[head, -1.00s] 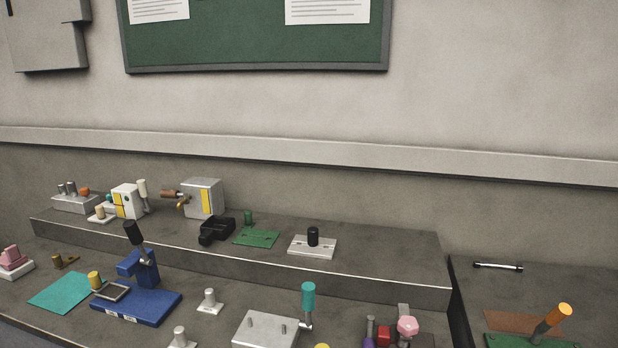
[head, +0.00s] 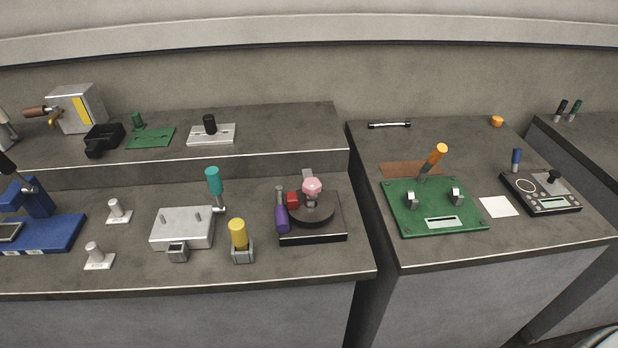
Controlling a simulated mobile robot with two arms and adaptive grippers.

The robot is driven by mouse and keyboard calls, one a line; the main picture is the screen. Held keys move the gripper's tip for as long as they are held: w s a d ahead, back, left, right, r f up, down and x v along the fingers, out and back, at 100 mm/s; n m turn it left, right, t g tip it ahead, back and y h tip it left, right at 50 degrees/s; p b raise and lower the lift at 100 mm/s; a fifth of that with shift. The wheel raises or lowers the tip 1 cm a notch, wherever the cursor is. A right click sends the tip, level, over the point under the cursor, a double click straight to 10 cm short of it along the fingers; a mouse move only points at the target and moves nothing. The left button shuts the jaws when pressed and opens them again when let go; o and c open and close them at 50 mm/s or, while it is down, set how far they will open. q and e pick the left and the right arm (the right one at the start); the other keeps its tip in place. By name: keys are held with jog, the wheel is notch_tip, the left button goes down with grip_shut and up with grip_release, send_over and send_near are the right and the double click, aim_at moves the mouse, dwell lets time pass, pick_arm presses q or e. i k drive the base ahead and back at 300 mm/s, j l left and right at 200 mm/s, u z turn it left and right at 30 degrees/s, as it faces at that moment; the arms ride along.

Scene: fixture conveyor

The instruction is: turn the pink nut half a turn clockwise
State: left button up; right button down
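The pink nut (head: 312,187) is a faceted knob on top of a dark round disc (head: 311,213). The disc sits on a black fixture base (head: 325,237) near the right end of the left bench's front level. A red block (head: 292,199) and a purple handle (head: 282,219) stand just left of the nut, and a grey post is behind it. Neither of my grippers shows in the head view.
A yellow-topped clamp (head: 238,238) and a silver fixture with a teal handle (head: 213,181) stand left of the nut. A raised shelf (head: 270,135) runs behind. A gap separates this bench from the right bench, which holds a green fixture (head: 462,223) with an orange lever.

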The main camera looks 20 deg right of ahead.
aim_at(311, 187)
jog(key=z, duration=0.3)
jog(key=j+z, duration=0.25)
jog(key=z, duration=0.2)
jog(key=k+j+z, duration=0.15)
jog(key=z, duration=0.25)
jog(key=k+j+z, duration=0.15)
jog(key=z, duration=0.3)
jog(key=k+j, duration=0.25)
jog(key=i, duration=0.45)
